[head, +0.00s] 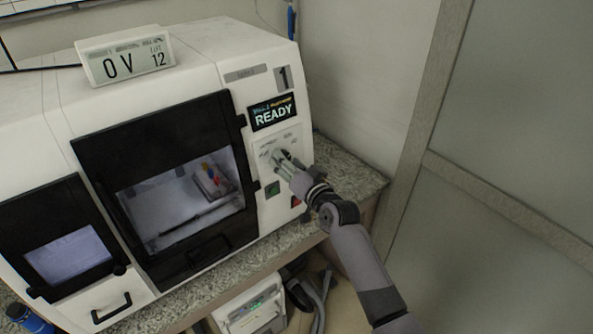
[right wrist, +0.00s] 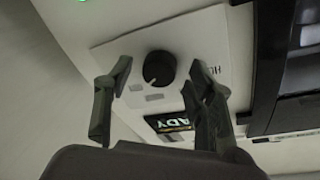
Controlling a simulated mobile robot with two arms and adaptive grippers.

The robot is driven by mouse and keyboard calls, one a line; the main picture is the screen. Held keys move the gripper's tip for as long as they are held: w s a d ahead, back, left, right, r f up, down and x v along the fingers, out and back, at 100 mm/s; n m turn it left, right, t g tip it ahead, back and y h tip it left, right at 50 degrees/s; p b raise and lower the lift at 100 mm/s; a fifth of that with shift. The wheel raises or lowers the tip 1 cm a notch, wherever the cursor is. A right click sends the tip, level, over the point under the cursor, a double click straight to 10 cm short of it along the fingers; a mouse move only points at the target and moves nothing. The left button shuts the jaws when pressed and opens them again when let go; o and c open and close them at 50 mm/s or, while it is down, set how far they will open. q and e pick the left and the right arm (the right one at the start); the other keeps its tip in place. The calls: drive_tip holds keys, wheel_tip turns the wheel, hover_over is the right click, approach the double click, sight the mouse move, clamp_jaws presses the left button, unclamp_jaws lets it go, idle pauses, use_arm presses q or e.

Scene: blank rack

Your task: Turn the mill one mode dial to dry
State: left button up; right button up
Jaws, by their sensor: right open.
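Mill one is the white machine (head: 228,60) marked "1", with a screen (head: 273,113) reading READY. Its mode dial (right wrist: 159,69) is a round black knob on a pale panel, seen in the right wrist view with small labels around it. I cannot read the dial's setting. My right gripper (head: 278,158) is at the dial panel in the head view and covers the dial there. In the right wrist view the right gripper (right wrist: 160,80) is open, with one finger on each side of the dial and a gap to it. My left gripper is not in view.
A green button (head: 272,189) and a red one (head: 296,201) sit below the dial panel. The dark-framed mill door (head: 110,150) is left of it. A granite counter (head: 345,180) lies under the machine. A grey panelled partition (head: 510,120) stands to the right.

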drive_tip(key=v, duration=1.1)
drive_tip(key=shift+s+d, duration=0.2)
drive_tip(key=shift+s, duration=0.05)
drive_tip(key=s+d+f+g+h+b, duration=0.1)
drive_tip(key=s+d+f+g, duration=0.15)
drive_tip(key=f, duration=0.85)
drive_tip(key=s+d+f+g+h+b, duration=0.1)
drive_tip(key=s+d+f+h, duration=0.15)
drive_tip(key=f, duration=0.85)
drive_tip(key=s+d+f+g+h, duration=0.1)
drive_tip(key=s+f+g, duration=0.15)
drive_tip(key=f, duration=0.85)
drive_tip(key=s+d+f+n+g+h+b, duration=0.1)
drive_tip(key=s+d+f+g, duration=0.15)
drive_tip(key=s+f, duration=0.6)
drive_tip(key=s+d+f+g+h+b, duration=0.1)
drive_tip(key=s+d+f, duration=0.2)
drive_tip(key=s+f, duration=0.6)
drive_tip(key=s+d+f+g, duration=0.1)
drive_tip(key=s+f, duration=0.3)
drive_tip(key=s, duration=0.5)
drive_tip(key=s+d+f+n+g+h+b, duration=0.1)
drive_tip(key=s+d+f+g, duration=0.1)
drive_tip(key=s+f, duration=0.3)
drive_tip(key=s+d+f+n+g, duration=0.1)
drive_tip(key=s+d+f, duration=0.3)
drive_tip(key=s, duration=0.9)
drive_tip(key=shift+s+f+g, duration=0.25)
drive_tip(key=shift+f+g, duration=0.2)
drive_tip(key=shift+f, duration=0.1)
